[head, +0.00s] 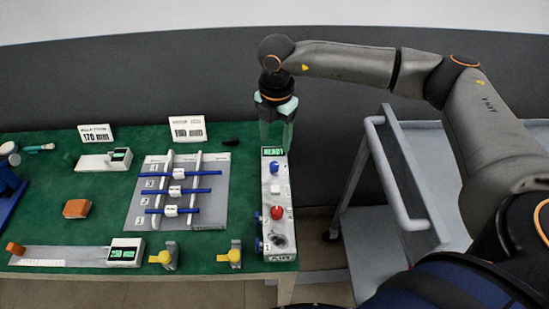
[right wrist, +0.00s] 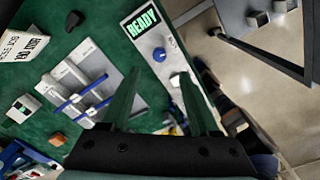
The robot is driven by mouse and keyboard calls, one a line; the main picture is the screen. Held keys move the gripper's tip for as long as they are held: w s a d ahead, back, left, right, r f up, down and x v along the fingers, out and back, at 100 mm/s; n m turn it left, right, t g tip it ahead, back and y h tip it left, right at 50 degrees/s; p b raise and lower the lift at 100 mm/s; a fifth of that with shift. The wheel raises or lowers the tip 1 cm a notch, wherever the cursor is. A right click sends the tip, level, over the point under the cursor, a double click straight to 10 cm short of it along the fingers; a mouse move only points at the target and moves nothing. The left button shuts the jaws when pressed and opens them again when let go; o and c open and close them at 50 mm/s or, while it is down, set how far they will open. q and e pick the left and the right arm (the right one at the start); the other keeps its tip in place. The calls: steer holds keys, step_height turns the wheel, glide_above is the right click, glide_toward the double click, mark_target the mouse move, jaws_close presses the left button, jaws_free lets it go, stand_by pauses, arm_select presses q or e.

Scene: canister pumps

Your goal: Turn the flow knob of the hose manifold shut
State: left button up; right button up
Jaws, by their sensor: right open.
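A long light-grey box (head: 284,188) that looks like the hose manifold stands at the table's right edge, with a green READY display (head: 273,152) at its far end. A blue knob (head: 274,167) sits just below the display and also shows in the right wrist view (right wrist: 159,54). A red knob (head: 277,212) is farther down the box. No label shows which is the flow knob. My right gripper (head: 277,143) is open and empty, pointing down above the box's far end; its fingers (right wrist: 160,110) also show in the right wrist view. They appear apart from both knobs. My left gripper is not in view.
A grey board (head: 213,210) with blue rods lies left of the box on the green tabletop (head: 85,228). Yellow-topped fittings (head: 235,257) stand near the front edge. A grey cart (head: 412,220) with a handle stands close on the right.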

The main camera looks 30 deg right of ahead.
mark_target(274, 164)
step_height(274, 164, down, 10)
steer(key=shift+w+a+r+p, duration=0.1)
steer(key=shift+r+p, duration=0.15)
steer(key=shift+p, duration=0.1)
steer(key=shift+c, duration=0.3)
jaws_close()
